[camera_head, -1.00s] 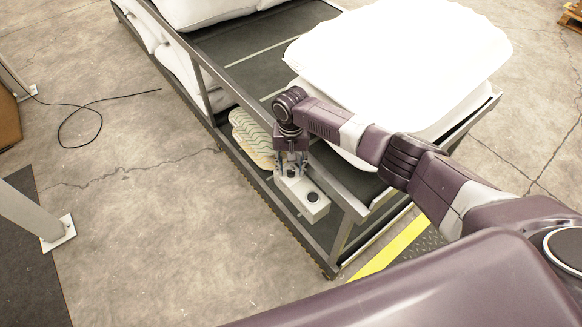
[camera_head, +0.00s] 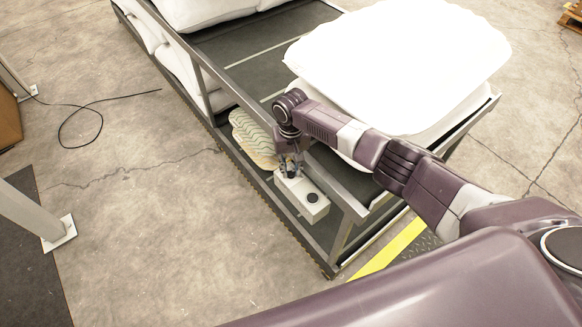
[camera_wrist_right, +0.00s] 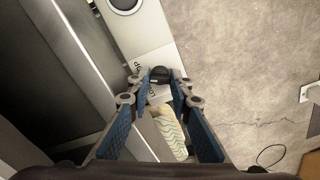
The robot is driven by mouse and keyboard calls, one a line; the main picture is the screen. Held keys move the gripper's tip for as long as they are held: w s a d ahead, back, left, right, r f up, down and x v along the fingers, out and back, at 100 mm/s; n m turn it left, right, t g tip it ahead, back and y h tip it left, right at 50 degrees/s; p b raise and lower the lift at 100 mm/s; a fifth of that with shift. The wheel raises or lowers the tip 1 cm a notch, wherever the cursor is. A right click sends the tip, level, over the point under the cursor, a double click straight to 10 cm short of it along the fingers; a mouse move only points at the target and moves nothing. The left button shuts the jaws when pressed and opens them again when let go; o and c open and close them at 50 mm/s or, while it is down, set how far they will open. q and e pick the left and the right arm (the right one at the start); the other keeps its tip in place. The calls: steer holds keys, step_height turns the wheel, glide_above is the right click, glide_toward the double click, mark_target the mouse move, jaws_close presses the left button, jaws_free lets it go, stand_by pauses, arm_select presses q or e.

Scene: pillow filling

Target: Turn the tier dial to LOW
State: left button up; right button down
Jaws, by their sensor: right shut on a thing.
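The tier dial is a small black knob (camera_wrist_right: 160,73) on a white control box (camera_head: 311,211) fixed to the rack's side. My right gripper (camera_head: 289,171) points down at the far end of this box. In the right wrist view its blue-padded fingers (camera_wrist_right: 161,80) are shut on the dial, one tip at each side. Dark lettering shows on the box beside the dial, but it is partly covered and I cannot read the dial's setting. In the head view the fingers hide the dial. My left gripper is out of view.
A second round black control (camera_head: 312,198) sits at the box's near end. A large white pillow (camera_head: 400,65) lies on the rack's top (camera_head: 250,70), close to my right arm. A wavy-patterned item (camera_head: 254,138) is beside the gripper. Bare concrete floor lies to the left.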

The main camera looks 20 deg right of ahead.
mark_target(291, 172)
steer(key=n+p, duration=0.1)
steer(key=n, duration=1.2)
stand_by(0.5)
steer(key=c, duration=1.7)
jaws_free()
steer(key=shift+c, duration=0.2)
step_height(291, 172, up, 12)
